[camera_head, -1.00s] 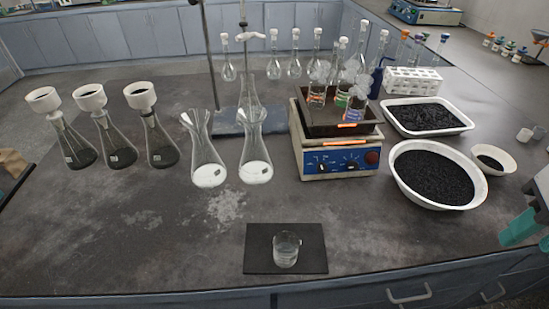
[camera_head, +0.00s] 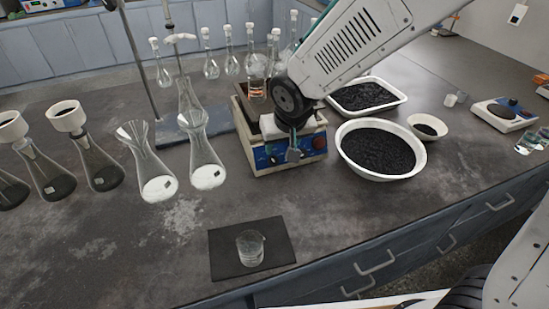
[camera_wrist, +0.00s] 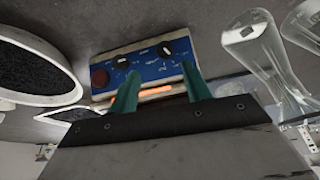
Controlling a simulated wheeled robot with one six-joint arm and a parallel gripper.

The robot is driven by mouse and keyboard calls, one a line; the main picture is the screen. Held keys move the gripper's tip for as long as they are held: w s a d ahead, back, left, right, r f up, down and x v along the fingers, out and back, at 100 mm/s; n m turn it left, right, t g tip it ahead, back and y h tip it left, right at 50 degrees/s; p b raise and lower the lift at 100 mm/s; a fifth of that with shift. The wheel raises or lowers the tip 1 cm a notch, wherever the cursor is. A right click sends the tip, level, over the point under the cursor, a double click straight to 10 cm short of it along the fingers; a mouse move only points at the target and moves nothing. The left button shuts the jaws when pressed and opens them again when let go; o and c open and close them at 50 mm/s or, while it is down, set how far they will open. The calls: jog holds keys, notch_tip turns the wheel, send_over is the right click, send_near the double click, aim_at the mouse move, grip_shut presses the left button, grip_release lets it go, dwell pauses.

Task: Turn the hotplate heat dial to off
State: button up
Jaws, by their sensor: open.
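The hotplate (camera_head: 262,166) stands on the bench with its blue control panel (camera_wrist: 146,70) facing the front. In the wrist view the panel has two black dials with white marks, one nearer the middle (camera_wrist: 123,62) and one toward the right end (camera_wrist: 166,49). I cannot read which is the heat dial. A dark red round knob (camera_wrist: 100,77) sits at the panel's left end there. My gripper (camera_wrist: 160,70) is open and empty in front of the panel, its teal fingers apart. In the head view my gripper (camera_head: 291,154) hides part of the panel. Contact is not clear.
Two flasks with white contents (camera_head: 208,175) stand left of the hotplate. A white bowl of black grains (camera_head: 378,175) is close on its right. A beaker (camera_head: 250,248) stands on a dark mat (camera_head: 285,255) in front. Bench between mat and hotplate is clear.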

aim_at(274, 160)
jog(key=x, duration=0.8)
jog(key=shift+w+a+f, duration=0.1)
jog(key=shift+a+f, duration=0.1)
jog(key=shift+a, duration=0.25)
jog(key=c, duration=1)
